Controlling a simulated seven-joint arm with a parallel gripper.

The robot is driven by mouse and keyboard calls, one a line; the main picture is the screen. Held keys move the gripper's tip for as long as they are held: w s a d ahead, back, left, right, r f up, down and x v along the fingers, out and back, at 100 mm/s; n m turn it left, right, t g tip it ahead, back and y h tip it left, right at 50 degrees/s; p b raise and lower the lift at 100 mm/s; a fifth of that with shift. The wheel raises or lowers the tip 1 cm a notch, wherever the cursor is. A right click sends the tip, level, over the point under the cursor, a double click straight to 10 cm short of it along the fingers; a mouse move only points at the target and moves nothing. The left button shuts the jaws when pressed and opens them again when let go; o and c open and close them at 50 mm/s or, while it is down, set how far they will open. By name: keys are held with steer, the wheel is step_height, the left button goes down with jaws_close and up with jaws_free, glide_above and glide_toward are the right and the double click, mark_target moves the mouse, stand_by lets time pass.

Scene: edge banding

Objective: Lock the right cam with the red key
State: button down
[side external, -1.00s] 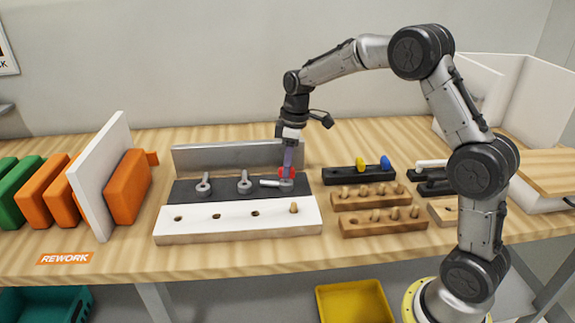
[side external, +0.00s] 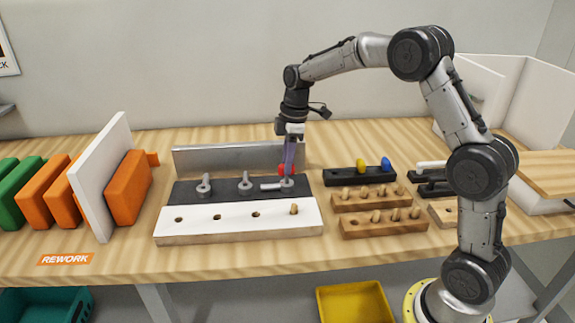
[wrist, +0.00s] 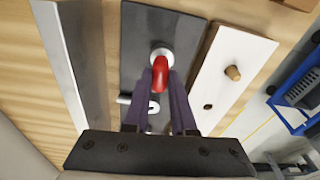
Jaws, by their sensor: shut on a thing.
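The red key (side external: 282,170) is between the purple fingers of my gripper (side external: 289,168), over the right cam (side external: 287,184) on the dark strip. In the wrist view the red key (wrist: 160,66) is a bent red piece between the fingertips (wrist: 161,80), and its far end meets a round silver collar (wrist: 168,52). A silver bar (side external: 269,185) sticks out to the left at the right cam. The fingers hide part of the key, so I cannot tell how deeply it sits. The middle cam (side external: 244,184) and left cam (side external: 204,187) stand apart from my gripper.
A metal fence (side external: 225,157) runs behind the dark strip. A white board (side external: 190,228) with holes and a peg (side external: 294,209) lies in front. A black rack (side external: 345,176) with yellow and blue pieces and wooden peg racks (side external: 370,202) stand at right.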

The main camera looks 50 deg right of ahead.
steer(key=shift+r, duration=2.4)
steer(key=shift+a+f, duration=0.1)
steer(key=shift+f, duration=0.05)
steer(key=w+f+m+h, duration=0.1)
steer(key=w+f+m, duration=0.1)
steer(key=w+m, duration=0.5)
steer(key=m, duration=0.3)
steer(key=shift+a+f, duration=0.4)
